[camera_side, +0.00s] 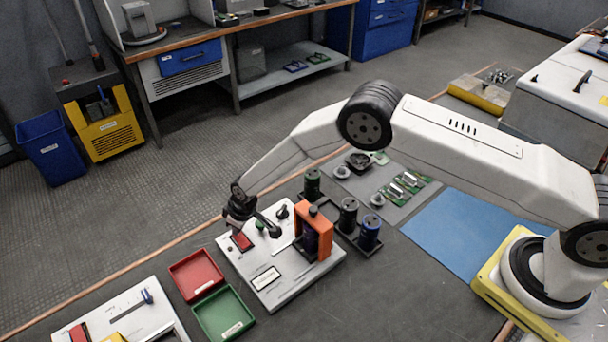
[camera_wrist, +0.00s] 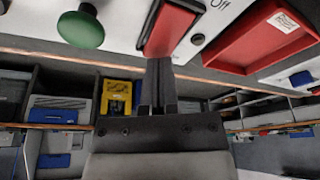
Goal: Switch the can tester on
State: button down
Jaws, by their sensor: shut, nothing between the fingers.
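The can tester (camera_side: 268,282) is a white panel on the bench in the side view. It carries a red rocker switch (camera_side: 242,241), a green button, a black knob, a black lever and an orange frame (camera_side: 322,222) with a dark can in it. In the wrist view the red switch (camera_wrist: 172,28) sits in a black surround beside the printed word "Off", and the green button (camera_wrist: 80,28) is to its left. My gripper (camera_side: 236,230) is shut and empty, pointing down at the switch. Its fingertips (camera_wrist: 158,62) overlap the switch's near end; I cannot tell whether they touch.
A red tray (camera_side: 196,274) and a green tray (camera_side: 223,314) lie left of the tester. Several dark cans (camera_side: 369,232) stand in holders behind and right of it. A blue mat (camera_side: 470,232) lies bare to the right. Another white panel (camera_side: 125,312) is at lower left.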

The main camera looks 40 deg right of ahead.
aim_at(239, 235)
jog(key=shift+f, duration=0.65)
dwell(0.5)
jog(key=shift+s, duration=0.1)
jog(key=shift+r, duration=3.55)
jog(key=shift+r, duration=0.1)
